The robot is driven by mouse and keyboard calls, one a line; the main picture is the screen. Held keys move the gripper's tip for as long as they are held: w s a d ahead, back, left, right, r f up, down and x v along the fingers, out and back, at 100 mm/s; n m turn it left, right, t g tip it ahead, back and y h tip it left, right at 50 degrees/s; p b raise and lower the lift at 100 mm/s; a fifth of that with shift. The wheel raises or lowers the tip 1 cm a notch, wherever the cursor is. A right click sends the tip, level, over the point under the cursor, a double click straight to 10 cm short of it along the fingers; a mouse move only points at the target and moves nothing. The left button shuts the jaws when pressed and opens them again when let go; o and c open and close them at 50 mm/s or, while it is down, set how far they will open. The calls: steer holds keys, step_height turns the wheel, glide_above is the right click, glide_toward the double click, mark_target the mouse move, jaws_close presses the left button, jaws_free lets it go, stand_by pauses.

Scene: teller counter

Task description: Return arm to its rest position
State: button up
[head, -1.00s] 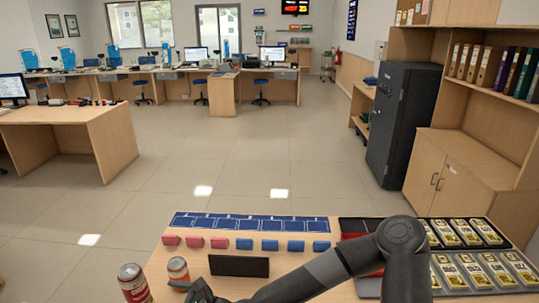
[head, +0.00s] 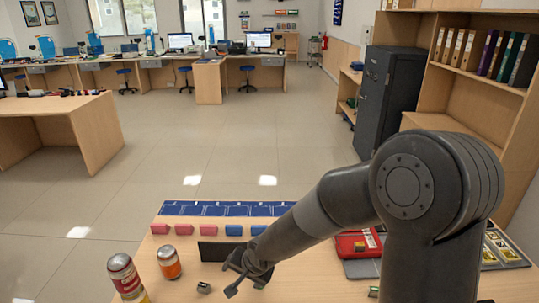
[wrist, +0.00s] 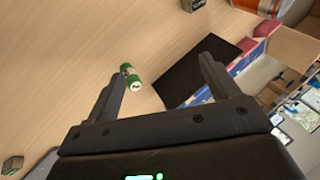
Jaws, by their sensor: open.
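My gripper (head: 247,277) is above the wooden counter (head: 150,247), in front of the black panel (head: 212,251). In the wrist view my gripper (wrist: 168,75) has its two fingers spread apart with nothing held between them. A small green cylinder (wrist: 131,77) shows beyond the left finger in the wrist view. My dark arm spans the right half of the head view and hides part of the counter and trays.
A red-and-white can (head: 124,272) and an orange can (head: 169,262) stand at the counter's left. A row of pink (head: 183,229) and blue blocks (head: 234,230) lies behind the panel, before a blue strip (head: 225,208). A red case (head: 352,244) lies right. A dark safe (head: 385,100) stands beyond.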

steer(key=s+d+r+n+t+h, duration=0.1)
steer(key=s+d+r+h, duration=0.15)
steer(key=d+r, duration=0.5)
steer(key=s+d+r+n+h, duration=0.1)
steer(key=s+d+r+h, duration=0.15)
steer(key=d+r, duration=0.45)
steer(key=s+d+r, duration=0.4)
steer(key=s, duration=0.3)
steer(key=s+d+r+n, duration=0.1)
steer(key=s+d+r, duration=0.3)
steer(key=s, duration=0.3)
steer(key=shift+s+n+y, duration=0.3)
steer(key=shift+s+y, duration=0.05)
steer(key=shift+y, duration=0.05)
